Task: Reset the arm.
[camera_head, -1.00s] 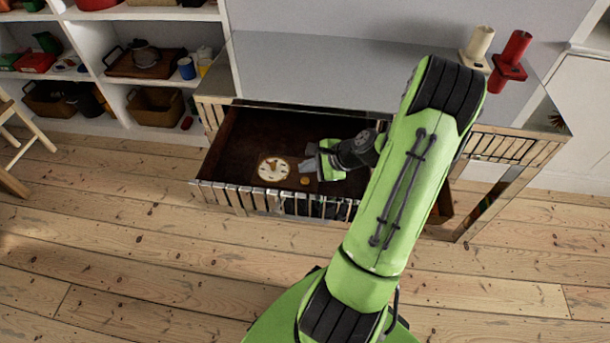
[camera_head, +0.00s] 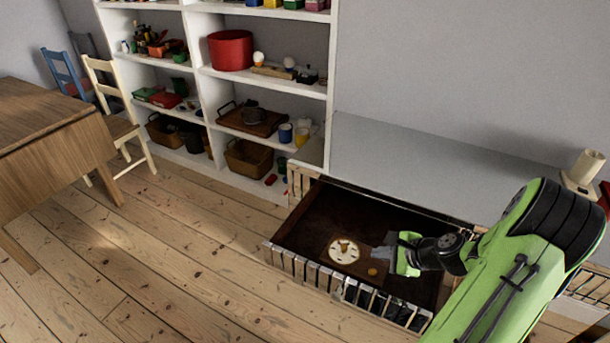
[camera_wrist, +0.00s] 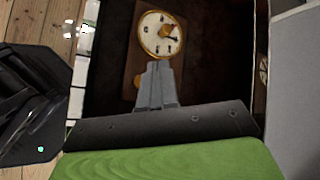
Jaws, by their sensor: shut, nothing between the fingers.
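My green arm reaches in from the lower right in the head view. My gripper (camera_head: 382,255) is over the open drawer (camera_head: 312,222) of a grey-topped cabinet. Its grey fingers are shut with nothing between them, and they also show in the wrist view (camera_wrist: 157,87). A clock with a pale round face (camera_head: 344,251) on a brown board lies in the drawer, just left of the fingertips. In the wrist view the clock face (camera_wrist: 161,34) is beyond the fingertips. A small orange-gold round thing (camera_head: 372,272) lies near the clock.
The cabinet top (camera_head: 400,165) is bare in the middle, with a cream cylinder holder (camera_head: 585,168) at its right. White shelves (camera_head: 268,87) with toys stand behind. A wooden table (camera_head: 40,130) and chairs are at the left. The floor (camera_head: 180,260) in front is clear.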

